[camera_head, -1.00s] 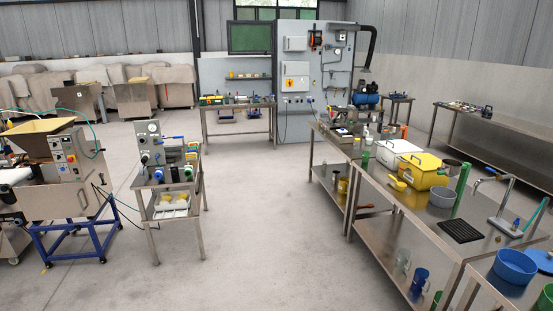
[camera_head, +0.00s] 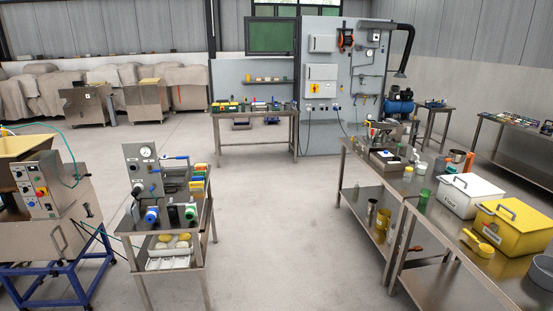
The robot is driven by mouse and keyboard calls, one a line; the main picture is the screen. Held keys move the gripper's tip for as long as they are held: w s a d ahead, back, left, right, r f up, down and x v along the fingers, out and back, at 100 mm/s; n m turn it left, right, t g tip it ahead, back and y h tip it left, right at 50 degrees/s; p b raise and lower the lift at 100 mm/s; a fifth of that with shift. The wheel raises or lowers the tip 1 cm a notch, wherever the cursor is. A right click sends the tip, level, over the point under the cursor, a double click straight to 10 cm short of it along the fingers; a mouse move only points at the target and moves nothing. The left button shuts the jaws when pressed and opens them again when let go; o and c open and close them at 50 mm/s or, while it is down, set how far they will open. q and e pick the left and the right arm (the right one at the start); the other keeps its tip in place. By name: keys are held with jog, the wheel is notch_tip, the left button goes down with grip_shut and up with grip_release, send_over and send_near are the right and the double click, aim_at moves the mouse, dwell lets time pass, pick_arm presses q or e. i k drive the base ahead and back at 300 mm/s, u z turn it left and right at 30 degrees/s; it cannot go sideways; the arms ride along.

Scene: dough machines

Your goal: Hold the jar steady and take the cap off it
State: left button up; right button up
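Neither of my grippers is in view. I cannot tell which item is the jar, and no cap can be made out. Small containers stand on the right-hand steel workbench (camera_head: 440,222). Among them are a small green container (camera_head: 424,199), a white one (camera_head: 421,168) and a brownish one (camera_head: 457,157). They are too small to show whether any has a cap on.
A white lidded box (camera_head: 468,196) and a yellow box (camera_head: 512,230) stand on the right bench. A machine cart (camera_head: 165,215) stands left of centre, and a hopper machine (camera_head: 40,190) at far left. A tool bench (camera_head: 255,114) is at the back. The middle floor is clear.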

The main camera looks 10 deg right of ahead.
aim_at(407, 176)
jog(key=z, duration=0.2)
jog(key=i, duration=1.9)
jog(key=z, duration=1)
jog(key=i, duration=1.85)
jog(key=z, duration=0.6)
